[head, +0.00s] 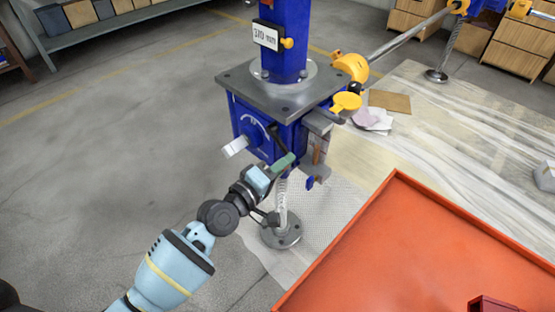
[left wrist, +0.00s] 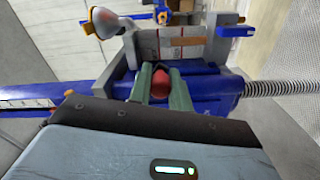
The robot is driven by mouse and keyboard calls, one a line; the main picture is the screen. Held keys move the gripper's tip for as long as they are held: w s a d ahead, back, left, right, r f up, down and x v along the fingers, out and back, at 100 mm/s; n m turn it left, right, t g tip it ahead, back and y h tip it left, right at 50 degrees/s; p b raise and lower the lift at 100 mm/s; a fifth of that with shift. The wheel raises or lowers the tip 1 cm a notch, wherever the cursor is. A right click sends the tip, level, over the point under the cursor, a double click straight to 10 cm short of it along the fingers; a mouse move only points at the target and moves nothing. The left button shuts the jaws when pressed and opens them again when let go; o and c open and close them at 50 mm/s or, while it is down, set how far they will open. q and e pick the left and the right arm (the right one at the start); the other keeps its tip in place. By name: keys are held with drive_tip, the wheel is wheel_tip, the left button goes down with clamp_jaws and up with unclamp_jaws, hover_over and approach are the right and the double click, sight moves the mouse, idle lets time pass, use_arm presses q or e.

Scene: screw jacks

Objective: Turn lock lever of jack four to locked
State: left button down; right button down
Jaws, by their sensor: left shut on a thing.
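A blue screw jack (head: 265,125) stands in front of me, with a grey top plate and a blue column. A dark lever (head: 278,138) slants down its front face toward my left gripper (head: 284,163). In the left wrist view, the green fingers of my left gripper (left wrist: 166,84) are shut around a red ball knob (left wrist: 160,84). The knob appears to be the lever's end; the head view hides it behind the fingers. I cannot read a jack number or lock marking. My right gripper is out of view.
A white label (head: 265,37) on the column reads 370 mm. A white handle (head: 235,147) sticks out left of the jack and a yellow knob (head: 346,102) right. An orange-red tabletop (head: 420,240) fills the lower right. Open floor (head: 110,150) lies left.

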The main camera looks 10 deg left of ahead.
use_arm(q)
drive_tip(key=n, duration=0.1)
drive_tip(key=r+n+p, duration=0.2)
drive_tip(key=shift+s+d+r, duration=0.1)
drive_tip(key=shift+s+d, duration=0.2)
drive_tip(key=shift+d, duration=0.1)
drive_tip(key=n+p, duration=0.1)
drive_tip(key=r+n+p, duration=0.2)
drive_tip(key=n, duration=0.1)
drive_tip(key=shift+s+d+r+p, duration=0.15)
drive_tip(key=shift+d+r+p, duration=0.1)
drive_tip(key=shift+p, duration=0.1)
drive_tip(key=c, duration=1.4)
unclamp_jaws()
drive_tip(key=shift+r, duration=0.1)
drive_tip(key=shift+o, duration=0.5)
